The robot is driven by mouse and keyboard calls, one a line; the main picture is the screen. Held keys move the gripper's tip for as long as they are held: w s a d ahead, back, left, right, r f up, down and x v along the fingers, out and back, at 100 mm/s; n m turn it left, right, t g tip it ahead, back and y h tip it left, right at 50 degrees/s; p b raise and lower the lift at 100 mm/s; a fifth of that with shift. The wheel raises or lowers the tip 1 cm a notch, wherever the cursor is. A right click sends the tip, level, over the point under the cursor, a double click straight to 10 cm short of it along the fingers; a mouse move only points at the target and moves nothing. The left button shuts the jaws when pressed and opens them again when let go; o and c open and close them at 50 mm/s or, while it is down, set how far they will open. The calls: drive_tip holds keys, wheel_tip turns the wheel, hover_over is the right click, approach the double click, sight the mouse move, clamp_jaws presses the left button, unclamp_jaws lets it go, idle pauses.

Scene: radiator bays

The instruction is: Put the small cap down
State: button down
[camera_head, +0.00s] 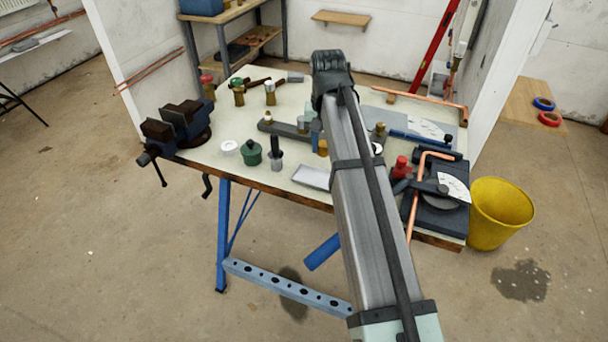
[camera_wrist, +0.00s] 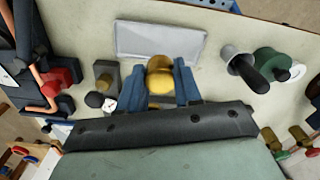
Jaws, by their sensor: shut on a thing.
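My gripper (camera_wrist: 162,80) points down over the workbench, with its two blue fingers shut on a small brass-coloured cap (camera_wrist: 160,82). In the head view the cap (camera_head: 323,148) shows just left of my arm, beside one blue finger; the rest of my gripper is hidden behind the arm. A shallow grey tray (camera_wrist: 160,40) lies just beyond the fingertips in the wrist view and also shows in the head view (camera_head: 311,177) near the bench's front edge. The cap looks outside the tray; I cannot tell whether it touches the bench.
A grey cylinder with a black handle (camera_head: 276,157), a green pot (camera_head: 251,154) and a white round piece (camera_head: 229,147) stand left of the tray. A red-topped fitting (camera_head: 401,168) and a copper-pipe bender (camera_head: 440,200) are at right. A vise (camera_head: 178,128) sits on the left edge.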

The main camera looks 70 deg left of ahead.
drive_tip(key=s+a+n, duration=0.3)
drive_tip(key=a, duration=0.2)
drive_tip(key=shift+s+f, duration=0.1)
drive_tip(key=shift+f, duration=4.8)
drive_tip(key=shift+f, duration=0.55)
drive_tip(key=c, duration=0.8)
unclamp_jaws()
wheel_tip(320, 180, up, 13)
drive_tip(key=shift+r, duration=0.1)
